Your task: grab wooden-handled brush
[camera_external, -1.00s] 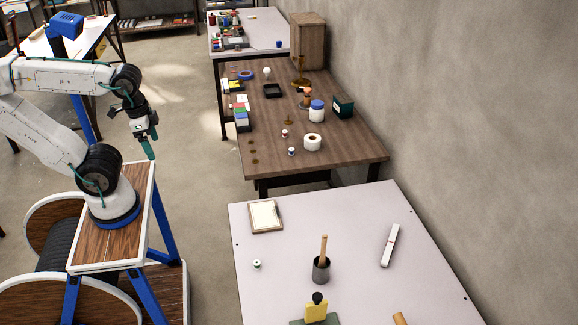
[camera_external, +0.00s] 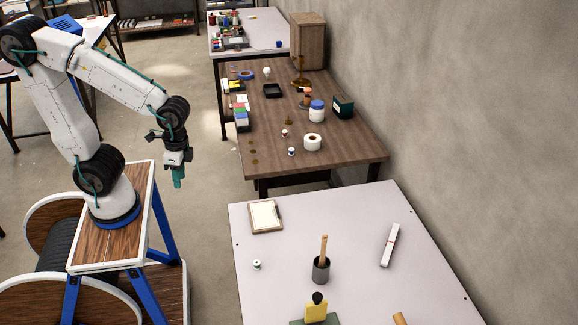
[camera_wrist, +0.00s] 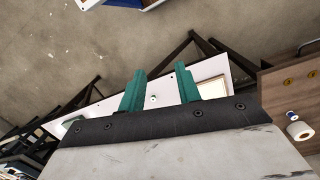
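A light wooden handle (camera_external: 324,247) stands upright, leaning slightly, in a dark cup (camera_external: 321,270) on the white table (camera_external: 285,265); it looks like the brush, with its lower end hidden in the cup. My gripper (camera_external: 178,181) hangs in the air, fingers down, left of the tables and well away from the cup. In the wrist view its two teal fingers (camera_wrist: 176,80) are spread apart with nothing between them. The white table (camera_wrist: 110,106) lies far beyond the fingers there, and I cannot make out the brush.
On the white table are a clipboard (camera_external: 265,216), a small spool (camera_external: 257,264), a white strip-like object (camera_external: 390,245), a yellow object on a green base (camera_external: 316,312) and a wooden piece (camera_external: 400,318). A brown table (camera_external: 300,160) with several items stands behind.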

